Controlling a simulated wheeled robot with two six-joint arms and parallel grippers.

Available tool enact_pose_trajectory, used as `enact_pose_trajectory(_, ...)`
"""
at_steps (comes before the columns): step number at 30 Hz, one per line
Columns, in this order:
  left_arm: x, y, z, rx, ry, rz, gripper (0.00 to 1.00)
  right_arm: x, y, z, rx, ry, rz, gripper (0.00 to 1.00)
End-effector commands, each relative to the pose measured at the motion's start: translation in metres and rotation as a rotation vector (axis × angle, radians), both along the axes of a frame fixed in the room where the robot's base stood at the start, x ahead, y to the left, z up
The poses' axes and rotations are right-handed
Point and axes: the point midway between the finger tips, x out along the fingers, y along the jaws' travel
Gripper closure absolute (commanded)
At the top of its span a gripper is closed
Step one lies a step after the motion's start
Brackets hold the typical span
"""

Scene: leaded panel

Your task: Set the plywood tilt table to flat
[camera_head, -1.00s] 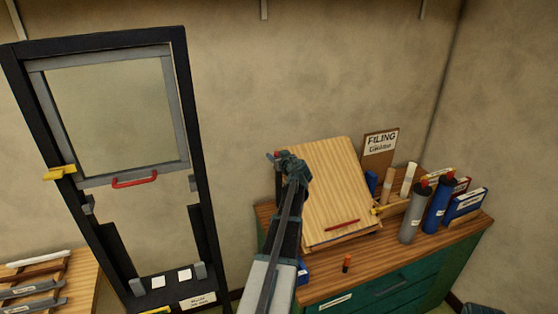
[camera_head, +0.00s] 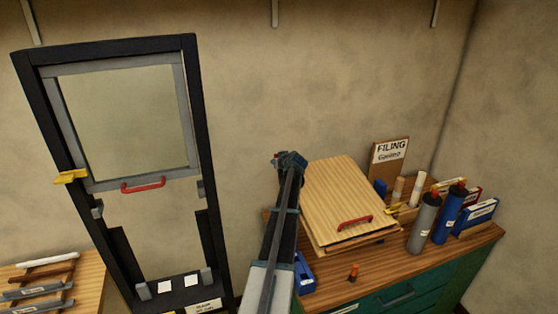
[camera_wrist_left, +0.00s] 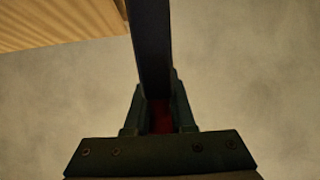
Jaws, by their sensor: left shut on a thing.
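The plywood tilt table (camera_head: 345,195) rests on the green cabinet's wooden top. Its board slopes down toward me at a shallow angle, with a gap beneath it. A red handle (camera_head: 354,222) is on its lower front part. My left gripper (camera_head: 288,160) is beside the board's far left corner. In the left wrist view, my left gripper (camera_wrist_left: 160,112) is shut on a dark bar (camera_wrist_left: 151,50) with a red part at its base. The board's edge also shows at that view's upper left (camera_wrist_left: 55,22). My arm hides the table's left side. My right gripper is out of view.
Grey and blue bottles (camera_head: 424,222) and upright boxes crowd the right of the cabinet top (camera_head: 380,265). A blue box (camera_head: 304,273) and a small orange-capped item (camera_head: 353,272) stand in front. A black door-like frame (camera_head: 205,150) stands to the left.

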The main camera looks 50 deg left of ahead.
Motion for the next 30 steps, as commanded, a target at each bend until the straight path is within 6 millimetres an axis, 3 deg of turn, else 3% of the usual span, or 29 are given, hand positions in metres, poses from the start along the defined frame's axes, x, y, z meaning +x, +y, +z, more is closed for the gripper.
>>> enact_pose_trajectory(1, 0.004, 0.009, 0.001, -0.012, 0.006, -0.001, 1.00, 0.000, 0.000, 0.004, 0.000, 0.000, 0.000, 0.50)
enact_pose_trajectory(12, 0.011, 0.025, -0.014, -0.112, 0.051, -0.004, 1.00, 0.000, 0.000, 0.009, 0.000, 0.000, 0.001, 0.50)
enact_pose_trajectory(30, 0.014, 0.030, -0.021, -0.154, 0.070, -0.006, 1.00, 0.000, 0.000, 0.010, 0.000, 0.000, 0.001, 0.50)
